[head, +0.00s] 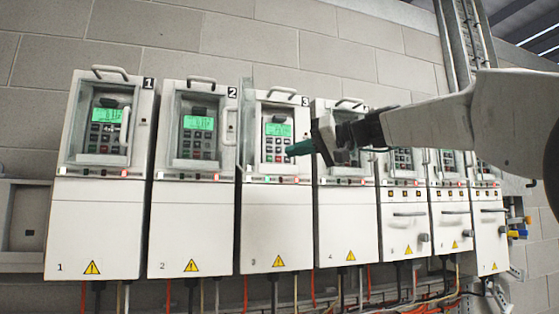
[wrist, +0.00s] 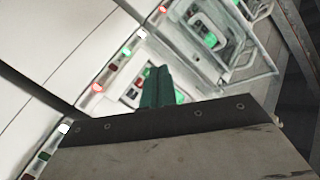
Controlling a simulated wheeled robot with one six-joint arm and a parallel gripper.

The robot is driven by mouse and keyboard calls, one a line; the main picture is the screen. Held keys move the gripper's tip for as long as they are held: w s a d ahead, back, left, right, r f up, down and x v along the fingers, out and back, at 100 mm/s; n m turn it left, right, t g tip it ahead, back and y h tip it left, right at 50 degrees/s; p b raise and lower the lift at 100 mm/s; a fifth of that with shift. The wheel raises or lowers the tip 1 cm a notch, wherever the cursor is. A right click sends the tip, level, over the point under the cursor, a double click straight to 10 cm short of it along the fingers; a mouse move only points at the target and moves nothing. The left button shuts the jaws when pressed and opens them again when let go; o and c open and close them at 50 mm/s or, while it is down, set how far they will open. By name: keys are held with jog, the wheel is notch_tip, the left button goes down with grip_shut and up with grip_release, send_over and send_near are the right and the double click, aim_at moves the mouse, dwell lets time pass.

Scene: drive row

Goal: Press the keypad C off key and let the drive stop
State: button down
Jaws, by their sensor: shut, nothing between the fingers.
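Drive 3 (head: 276,220) is a white cabinet in the row, and its lit keypad (head: 272,144) has a green screen above small keys. No letter C is readable on it. The clear cover (head: 246,115) of drive 3 seems swung open to the left. My gripper (head: 289,151) has dark green fingers, shut and empty, pointing left at the keypad's lower right side. Whether they touch a key I cannot tell. In the wrist view the fingers (wrist: 158,76) stand in front of the keypad (wrist: 130,93) and hide part of it; a red key shows beside them.
Drives 1 (head: 97,225) and 2 (head: 190,228) stand to the left, their covers in front of lit keypads. Drive 4 (head: 346,225) and several smaller units stand to the right, partly behind my arm. Cables run below the row.

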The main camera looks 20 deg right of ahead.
aim_at(273, 160)
jog(key=shift+w, duration=3.35)
jog(key=shift+w, duration=0.35)
jog(key=shift+w, duration=0.4)
jog(key=shift+s, duration=0.8)
jog(key=shift+s, duration=2.5)
